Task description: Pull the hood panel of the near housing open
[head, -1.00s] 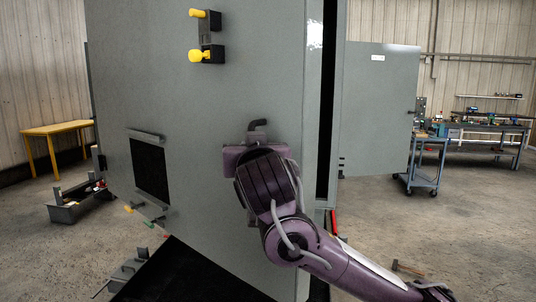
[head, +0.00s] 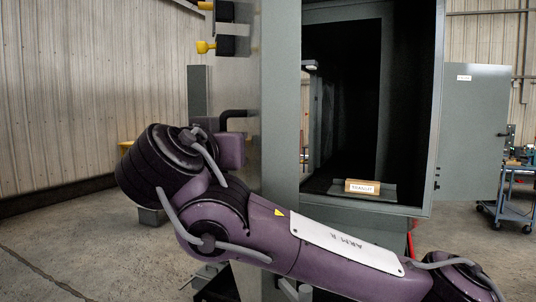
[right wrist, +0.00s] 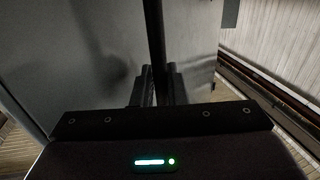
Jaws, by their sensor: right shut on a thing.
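The near housing (head: 437,110) is a grey cabinet, and its dark interior shows in the head view. Its grey hood panel (head: 280,90) stands swung out on the left, seen nearly edge-on. A black bar handle (head: 237,113) is on the panel's outer face. My right gripper (right wrist: 158,88) is shut on that handle (right wrist: 155,35), which runs up between its fingers in the right wrist view. In the head view my right arm crosses in front of the panel's lower part, and the fingertips are mostly hidden. My left gripper is in neither view.
A small labelled block (head: 362,187) sits at the cabinet's opening. Another grey panel (head: 475,130) and a blue cart (head: 515,205) stand at right. The floor at left is clear.

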